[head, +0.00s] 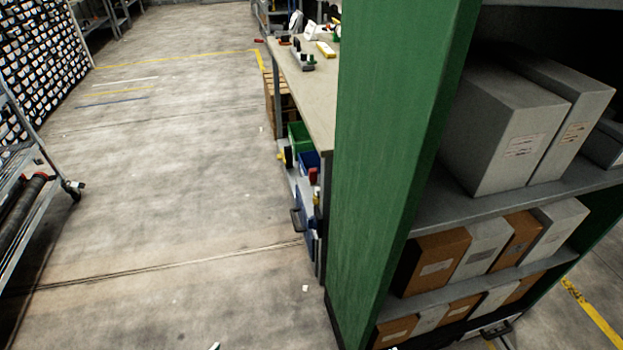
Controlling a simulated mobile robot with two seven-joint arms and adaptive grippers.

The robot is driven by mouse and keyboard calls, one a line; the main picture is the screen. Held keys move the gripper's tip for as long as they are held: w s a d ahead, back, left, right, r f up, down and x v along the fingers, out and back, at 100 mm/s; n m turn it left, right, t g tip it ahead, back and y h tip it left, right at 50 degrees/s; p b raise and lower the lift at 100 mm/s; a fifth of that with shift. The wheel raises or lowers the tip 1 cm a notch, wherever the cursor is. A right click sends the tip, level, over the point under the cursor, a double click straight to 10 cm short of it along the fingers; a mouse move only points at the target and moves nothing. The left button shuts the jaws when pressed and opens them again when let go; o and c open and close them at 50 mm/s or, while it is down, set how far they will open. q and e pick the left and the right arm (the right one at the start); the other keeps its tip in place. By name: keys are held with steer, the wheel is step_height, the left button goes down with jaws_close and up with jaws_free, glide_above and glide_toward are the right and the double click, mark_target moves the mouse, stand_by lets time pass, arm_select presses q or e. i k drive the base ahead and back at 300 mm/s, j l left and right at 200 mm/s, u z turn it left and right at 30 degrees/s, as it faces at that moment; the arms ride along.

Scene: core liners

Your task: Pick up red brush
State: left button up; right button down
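I cannot make out a red brush for certain. A small red object (313,175) shows at the near end of the workbench, among the bins below its top; its shape is too small to tell. A tiny red item (259,41) also shows near the far end of the bench. Neither of my grippers can be recognised in the head view. A small pale piece at the bottom edge is too cut off to identify.
A green-sided shelf (400,130) with grey and brown boxes fills the right. The workbench (312,92) stands behind it, partly hidden. A green bin (300,138) sits below. A cart (38,165) stands at left. The floor (180,190) between is largely clear.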

mark_target(313, 173)
steer(key=j+z, duration=0.1)
steer(key=z, duration=0.4)
steer(key=i+j+z, duration=0.1)
steer(key=j+z, duration=0.25)
steer(key=i+j+z, duration=0.1)
steer(key=j+z, duration=0.25)
steer(key=j, duration=0.2)
steer(key=j+z, duration=0.25)
steer(key=j, duration=0.75)
steer(key=k+j+z, duration=0.1)
steer(key=j, duration=1.3)
steer(key=i+j, duration=0.15)
steer(key=j, duration=0.2)
steer(key=i+j, duration=0.2)
steer(key=j, duration=0.15)
steer(key=i+j+u, duration=0.1)
steer(key=j, duration=0.3)
steer(key=i+j, duration=0.4)
steer(key=j, duration=0.3)
